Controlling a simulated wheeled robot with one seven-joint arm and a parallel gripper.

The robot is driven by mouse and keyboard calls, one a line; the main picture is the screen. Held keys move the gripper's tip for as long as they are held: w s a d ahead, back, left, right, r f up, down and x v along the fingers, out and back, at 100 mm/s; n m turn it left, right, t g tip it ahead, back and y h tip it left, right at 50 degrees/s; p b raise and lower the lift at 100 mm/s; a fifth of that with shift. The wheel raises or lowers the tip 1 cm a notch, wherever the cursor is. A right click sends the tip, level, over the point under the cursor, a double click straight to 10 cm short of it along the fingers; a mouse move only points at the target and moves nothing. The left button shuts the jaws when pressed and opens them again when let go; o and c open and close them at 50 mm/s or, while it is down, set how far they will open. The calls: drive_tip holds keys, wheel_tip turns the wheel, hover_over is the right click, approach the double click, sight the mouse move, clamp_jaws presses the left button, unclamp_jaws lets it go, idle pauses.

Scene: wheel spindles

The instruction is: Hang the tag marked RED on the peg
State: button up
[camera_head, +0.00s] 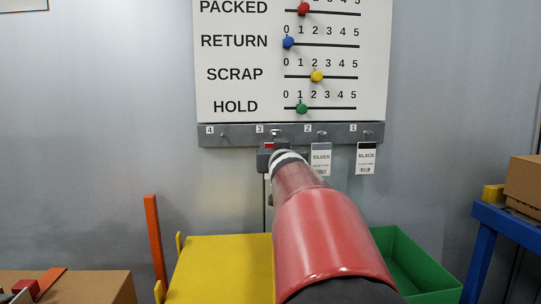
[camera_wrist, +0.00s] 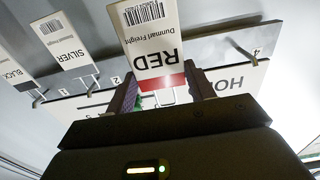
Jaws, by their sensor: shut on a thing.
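The RED tag (camera_wrist: 157,42) is white with a red band and a barcode; it appears upside down in the wrist view. My gripper (camera_wrist: 163,90) is shut on it at the red-band end. In the head view my gripper (camera_head: 272,157) is at the rail (camera_head: 240,140), just below peg 3 (camera_head: 276,133), and a bit of the tag's red (camera_head: 268,146) shows there. I cannot tell whether the tag's hole is around peg 3 or only near it. Peg 4 (camera_head: 223,135) at the left is bare.
The SILVER tag (camera_head: 321,160) hangs on peg 2 and the BLACK tag (camera_head: 366,158) on peg 1, right of my gripper. A white count board (camera_head: 240,55) with coloured beads is above. A yellow bin (camera_head: 220,270) and a green bin (camera_head: 415,265) stand below.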

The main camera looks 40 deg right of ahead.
drive_tip(key=f+b+x, duration=0.1)
drive_tip(key=x, duration=0.5)
drive_tip(key=shift+w+b, duration=0.2)
drive_tip(key=shift+b, duration=0.2)
drive_tip(key=shift+d+f, duration=0.1)
drive_tip(key=shift+f, duration=0.1)
idle(0.6)
drive_tip(key=o, duration=1)
drive_tip(key=shift+o, duration=0.2)
drive_tip(key=v, duration=0.7)
drive_tip(key=shift+s+p, duration=0.3)
drive_tip(key=shift+s, duration=0.05)
